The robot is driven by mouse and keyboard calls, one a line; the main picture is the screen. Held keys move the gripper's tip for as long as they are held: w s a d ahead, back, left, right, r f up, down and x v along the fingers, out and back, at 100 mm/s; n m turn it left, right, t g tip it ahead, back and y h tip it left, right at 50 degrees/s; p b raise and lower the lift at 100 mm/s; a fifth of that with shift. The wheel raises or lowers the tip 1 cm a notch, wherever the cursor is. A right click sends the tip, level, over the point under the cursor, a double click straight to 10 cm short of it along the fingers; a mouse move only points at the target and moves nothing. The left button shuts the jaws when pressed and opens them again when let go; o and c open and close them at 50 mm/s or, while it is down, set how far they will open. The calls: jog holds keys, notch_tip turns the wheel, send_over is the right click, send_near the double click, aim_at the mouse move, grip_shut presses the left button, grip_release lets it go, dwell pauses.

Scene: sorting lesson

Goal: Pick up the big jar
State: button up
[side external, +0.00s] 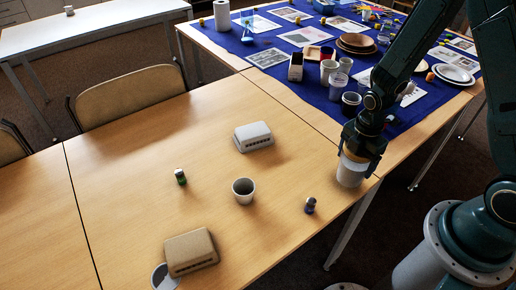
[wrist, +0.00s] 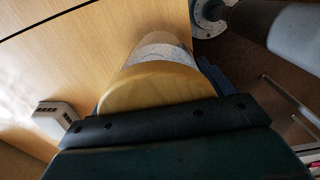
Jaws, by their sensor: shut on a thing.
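The big jar (side external: 350,173) is white with a wooden-looking lid. It stands upright at the right edge of the wooden table, and whether its base touches the table is hard to tell. My gripper (side external: 361,152) comes down from above and is shut on the jar near its lid. In the wrist view the round light-wood lid (wrist: 148,88) fills the middle, with the pale jar body (wrist: 160,48) beyond it. The dark gripper body (wrist: 165,125) covers the near part of the lid, and the fingertips are mostly hidden.
The wooden table (side external: 120,190) holds a white box (side external: 253,137), a tan box (side external: 190,252), a cup (side external: 243,190), two small jars (side external: 180,177) (side external: 310,205) and a tipped container (side external: 164,277). Behind, a blue cloth (side external: 265,38) carries crowded dishes, cups and papers.

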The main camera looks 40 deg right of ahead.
notch_tip(320, 180, up, 18)
jog(key=shift+r, duration=0.15)
dwell(0.7)
jog(key=shift+w, duration=0.1)
dwell(0.4)
